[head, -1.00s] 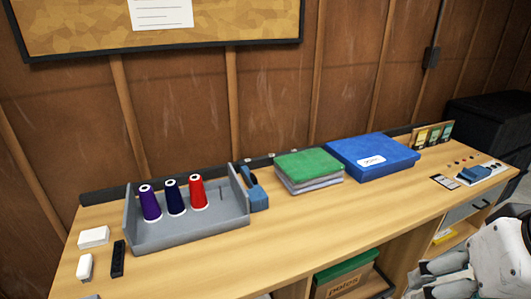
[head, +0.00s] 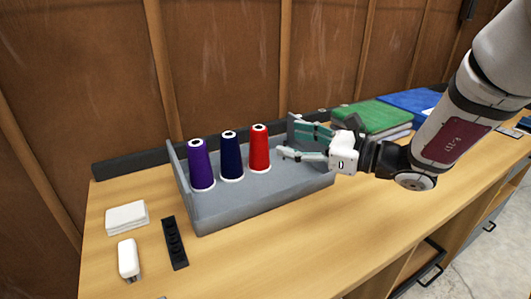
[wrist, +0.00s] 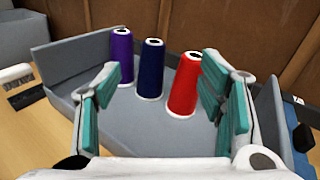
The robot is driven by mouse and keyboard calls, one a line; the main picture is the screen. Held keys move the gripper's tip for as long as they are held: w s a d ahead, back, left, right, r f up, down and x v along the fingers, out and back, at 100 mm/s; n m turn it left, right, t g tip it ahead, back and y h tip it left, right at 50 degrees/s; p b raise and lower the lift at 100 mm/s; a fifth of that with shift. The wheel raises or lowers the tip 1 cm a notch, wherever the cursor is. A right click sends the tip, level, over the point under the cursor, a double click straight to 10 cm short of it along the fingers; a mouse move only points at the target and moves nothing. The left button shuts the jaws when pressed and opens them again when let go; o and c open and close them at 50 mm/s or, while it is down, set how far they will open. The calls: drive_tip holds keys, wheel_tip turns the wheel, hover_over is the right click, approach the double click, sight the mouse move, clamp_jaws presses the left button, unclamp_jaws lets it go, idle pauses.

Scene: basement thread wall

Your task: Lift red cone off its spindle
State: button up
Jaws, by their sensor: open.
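The red cone (head: 259,148) stands upright in the grey tray (head: 225,213), rightmost of a row of cones. It also shows in the wrist view (wrist: 184,86), ahead between my open fingers and nearer the right one. My gripper (head: 290,143) is open and empty, to the right of the red cone and apart from it, over the tray's right part. In the wrist view my gripper (wrist: 160,95) has its teal pads spread wide. The navy cone (head: 232,155) stands just left of the red one, and the purple cone (head: 200,164) left of that. The spindle under the red cone is hidden.
The tray's side walls rise at left and right. White blocks (head: 126,217) and a black strip (head: 174,243) lie left of the tray. Green and blue folded stacks (head: 373,115) lie behind my arm. The wooden wall stands close behind; the bench front is clear.

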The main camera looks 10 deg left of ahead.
sight(265, 132)
drive_tip(key=w+d+f+m+t+b, duration=0.1)
drive_tip(key=w+f+m+t, duration=0.15)
drive_tip(key=w+f, duration=0.2)
drive_tip(key=x, duration=0.5)
drive_tip(key=b+x, duration=0.1)
drive_tip(key=x, duration=0.1)
drive_tip(key=shift+w+r, duration=0.3)
drive_tip(key=shift+r, duration=0.05)
drive_tip(key=shift+b+x, duration=0.8)
drive_tip(key=shift+x, duration=2)
drive_tip(key=shift+f, duration=0.15)
drive_tip(key=shift+s, duration=0.1)
drive_tip(key=shift+c, duration=0.5)
clamp_jaws()
